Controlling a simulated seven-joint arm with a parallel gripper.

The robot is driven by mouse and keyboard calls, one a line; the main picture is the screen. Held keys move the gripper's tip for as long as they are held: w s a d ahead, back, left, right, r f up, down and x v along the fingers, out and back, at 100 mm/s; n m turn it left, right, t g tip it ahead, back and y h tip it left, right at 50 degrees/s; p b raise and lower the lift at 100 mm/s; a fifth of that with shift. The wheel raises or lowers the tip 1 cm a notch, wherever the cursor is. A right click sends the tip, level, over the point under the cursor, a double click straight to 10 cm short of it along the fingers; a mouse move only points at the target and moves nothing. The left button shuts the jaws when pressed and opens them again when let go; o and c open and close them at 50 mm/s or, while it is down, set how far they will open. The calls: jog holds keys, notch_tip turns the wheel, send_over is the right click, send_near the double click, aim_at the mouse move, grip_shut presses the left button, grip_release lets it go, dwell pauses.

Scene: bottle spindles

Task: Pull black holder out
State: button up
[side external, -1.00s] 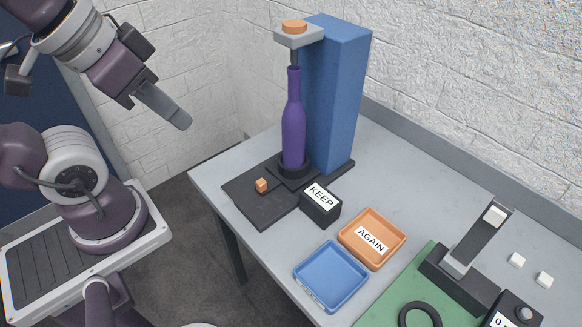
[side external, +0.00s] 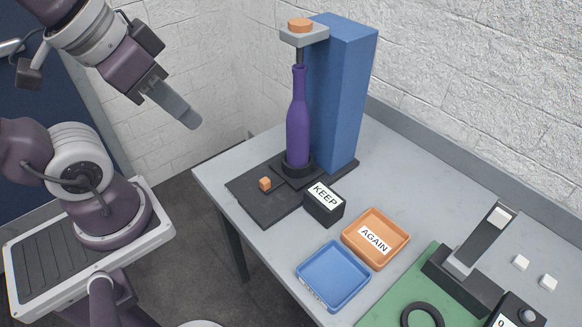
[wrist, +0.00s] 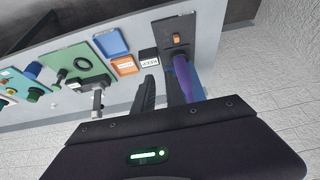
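A black round holder (side external: 298,165) surrounds the foot of an upright purple bottle (side external: 297,125). It sits on a flat black base (side external: 262,203) with a small orange cube (side external: 265,184) near its front. A spindle under a grey arm (side external: 304,37) on a blue column (side external: 342,95) meets the bottle's top. The wrist view shows the bottle (wrist: 187,80), the orange cube (wrist: 176,39) and the black base (wrist: 165,25). My gripper (side external: 190,119) hangs in the air left of the table, well apart from the holder. In the wrist view my gripper (wrist: 160,92) has a gap between its fingers and looks empty.
A black KEEP box (side external: 323,208) stands beside the base. An orange AGAIN tray (side external: 403,240) and a blue tray (side external: 333,303) lie to the right. A green mat (side external: 390,312) bears a black ring and a device. The space between my gripper and the bottle is clear.

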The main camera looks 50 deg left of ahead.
jog(key=o, duration=0.4)
jog(key=shift+g+y, duration=0.3)
jog(key=shift+g, duration=0.5)
jog(key=w, duration=0.2)
jog(key=w+a+f, duration=0.1)
jog(key=w, duration=0.1)
jog(key=w+a+f, duration=0.1)
jog(key=w, duration=0.1)
jog(key=shift+w+f, duration=0.2)
jog(key=shift+f, duration=0.05)
jog(key=shift+o, duration=0.2)
jog(key=g, duration=0.3)
send_over(265, 180)
notch_tip(265, 180, down, 17)
jog(key=shift+g, duration=0.5)
notch_tip(265, 180, down, 14)
jog(key=shift+r, duration=0.25)
grip_shut()
